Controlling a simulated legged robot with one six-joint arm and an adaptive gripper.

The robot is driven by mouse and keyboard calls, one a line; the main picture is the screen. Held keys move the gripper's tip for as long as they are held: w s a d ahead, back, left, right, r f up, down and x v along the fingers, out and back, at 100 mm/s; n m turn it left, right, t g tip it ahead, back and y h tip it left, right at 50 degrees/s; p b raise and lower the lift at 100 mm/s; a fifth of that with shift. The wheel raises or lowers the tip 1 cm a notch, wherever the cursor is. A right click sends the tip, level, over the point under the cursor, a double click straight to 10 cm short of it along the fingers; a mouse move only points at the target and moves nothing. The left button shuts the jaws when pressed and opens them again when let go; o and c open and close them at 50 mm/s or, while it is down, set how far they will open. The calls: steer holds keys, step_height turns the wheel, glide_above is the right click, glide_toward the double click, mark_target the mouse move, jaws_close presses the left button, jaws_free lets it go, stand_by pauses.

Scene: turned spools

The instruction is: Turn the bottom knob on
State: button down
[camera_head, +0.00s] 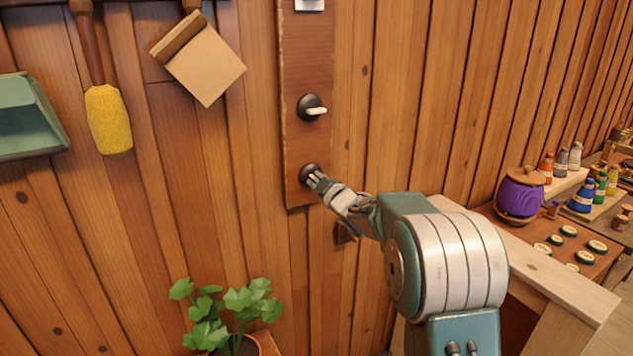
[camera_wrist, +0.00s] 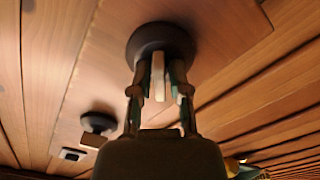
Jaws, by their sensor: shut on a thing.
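The bottom knob (camera_head: 309,172) is a dark round disc low on a dark wooden panel (camera_head: 306,140) fixed to the plank wall. My gripper (camera_head: 318,184) reaches it from the lower right. In the wrist view, the bottom knob's dark base (camera_wrist: 160,42) is straight ahead, and its pale lever (camera_wrist: 158,75) sits between the two fingers of my gripper (camera_wrist: 160,85). The fingers are shut on the lever. In the head view my fingers hide most of this lever.
Another dark knob (camera_head: 311,107) with a pale lever pointing right is above, with a white switch plate (camera_head: 309,4) at the top. A potted plant (camera_head: 233,315) stands below. A wooden bench (camera_head: 540,270) with a purple spool pot (camera_head: 519,195) is at right.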

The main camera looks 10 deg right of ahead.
steer(key=m, duration=0.4)
steer(key=shift+f+m, duration=0.3)
steer(key=shift+f, duration=0.1)
steer(key=shift+m, duration=1.7)
steer(key=c, duration=0.6)
jaws_free()
steer(key=shift+r, duration=0.2)
